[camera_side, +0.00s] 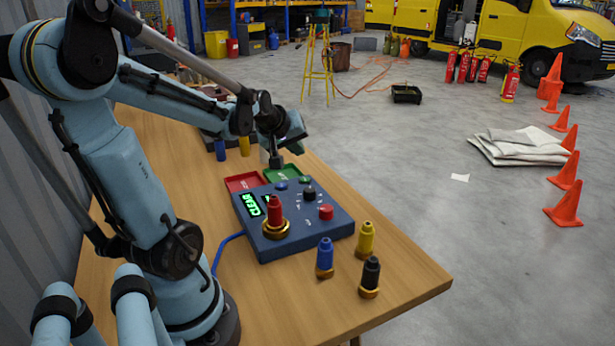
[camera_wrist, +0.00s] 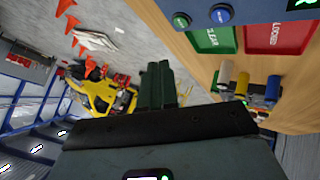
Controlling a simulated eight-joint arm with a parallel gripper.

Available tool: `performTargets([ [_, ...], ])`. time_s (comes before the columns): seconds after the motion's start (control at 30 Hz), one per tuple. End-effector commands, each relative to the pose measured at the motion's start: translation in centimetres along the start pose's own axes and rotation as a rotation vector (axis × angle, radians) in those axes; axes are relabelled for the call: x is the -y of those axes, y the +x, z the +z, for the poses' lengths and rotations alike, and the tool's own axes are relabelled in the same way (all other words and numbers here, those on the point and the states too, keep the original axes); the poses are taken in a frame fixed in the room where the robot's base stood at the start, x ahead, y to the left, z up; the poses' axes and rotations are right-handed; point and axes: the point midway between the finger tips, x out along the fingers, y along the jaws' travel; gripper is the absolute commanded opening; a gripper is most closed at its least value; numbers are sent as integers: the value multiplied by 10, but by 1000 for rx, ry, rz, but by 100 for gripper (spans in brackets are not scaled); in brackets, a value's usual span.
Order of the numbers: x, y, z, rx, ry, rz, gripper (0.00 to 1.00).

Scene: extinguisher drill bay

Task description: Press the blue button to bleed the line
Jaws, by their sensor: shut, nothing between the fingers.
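The blue button (camera_side: 281,186) is a small round cap near the back edge of the dark blue control box (camera_side: 315,230). It also shows in the wrist view (camera_wrist: 221,14), beside a green button (camera_wrist: 180,20). My gripper (camera_side: 275,164) is shut and empty. It is above the green tray just behind the box, apart from the blue button. In the wrist view my gripper's dark fingers (camera_wrist: 158,66) are together, with the buttons up and to the right of them. The box also carries a black knob (camera_side: 309,193), a red button (camera_side: 326,212) and a lit green display (camera_side: 251,205).
A red plug (camera_side: 275,210) stands in a brass ring on the box. Blue (camera_side: 325,256), yellow (camera_side: 365,238) and black (camera_side: 371,275) plugs stand in front. Behind the box are a red tray (camera_wrist: 272,36) and a green tray (camera_wrist: 213,40), with more plugs nearby.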

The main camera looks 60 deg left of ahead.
Motion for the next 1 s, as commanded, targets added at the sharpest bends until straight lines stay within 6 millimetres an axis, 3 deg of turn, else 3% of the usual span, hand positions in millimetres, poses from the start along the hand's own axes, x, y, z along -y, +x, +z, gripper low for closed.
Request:
performTargets([
  [0.1, 26, 7, -25, -46, -122, -30, 0],
  [0.3, 45, 11, -42, -82, -212, -47, 0],
  [0.73, 47, 12, -43, -84, -218, -48, 0],
  [1.0, 56, 28, -31, -84, -217, -48, 0],
])
